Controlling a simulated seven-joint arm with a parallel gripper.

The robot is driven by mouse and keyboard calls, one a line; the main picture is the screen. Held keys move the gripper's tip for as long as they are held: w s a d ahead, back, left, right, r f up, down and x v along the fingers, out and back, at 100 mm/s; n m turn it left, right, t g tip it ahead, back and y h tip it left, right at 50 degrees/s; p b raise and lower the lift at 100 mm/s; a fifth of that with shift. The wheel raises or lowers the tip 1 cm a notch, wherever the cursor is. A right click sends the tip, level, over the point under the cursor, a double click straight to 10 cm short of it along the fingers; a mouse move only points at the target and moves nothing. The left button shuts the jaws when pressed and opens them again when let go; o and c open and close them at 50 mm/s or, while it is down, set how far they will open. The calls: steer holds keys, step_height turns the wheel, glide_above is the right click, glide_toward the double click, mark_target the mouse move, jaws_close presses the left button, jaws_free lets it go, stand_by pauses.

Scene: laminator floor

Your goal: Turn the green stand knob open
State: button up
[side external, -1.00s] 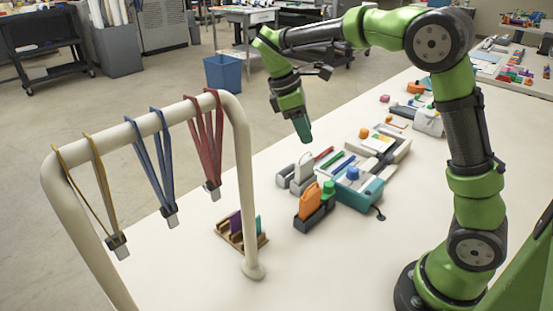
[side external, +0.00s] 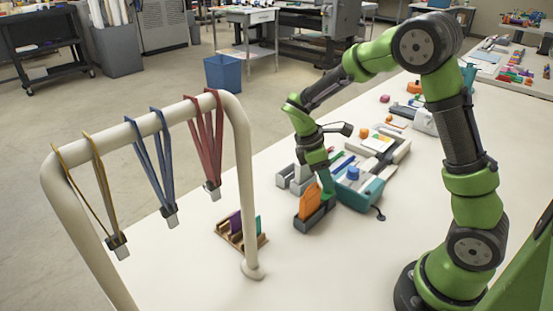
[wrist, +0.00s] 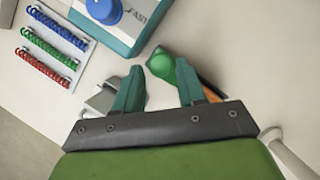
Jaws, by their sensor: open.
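The green stand knob (wrist: 160,64) shows in the wrist view between the tips of my gripper (wrist: 160,71), close to the right finger. The two teal fingers are spread apart, and I cannot tell whether either touches the knob. In the side view my gripper (side external: 327,181) points down right at the knob's place and largely hides the knob. The dark stand (side external: 316,219) below holds an orange piece (side external: 310,200). Only a strip of orange shows behind the right finger in the wrist view.
A teal machine (side external: 368,194) with a blue knob (side external: 353,173) stands close on the right. Grey blocks (side external: 284,178) are close on the left. A wooden rack (side external: 229,235) and a cream rail (side external: 246,170) with hanging lanyards stand nearer the left.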

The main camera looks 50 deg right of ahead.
steer(key=shift+x, duration=0.9)
jaws_close()
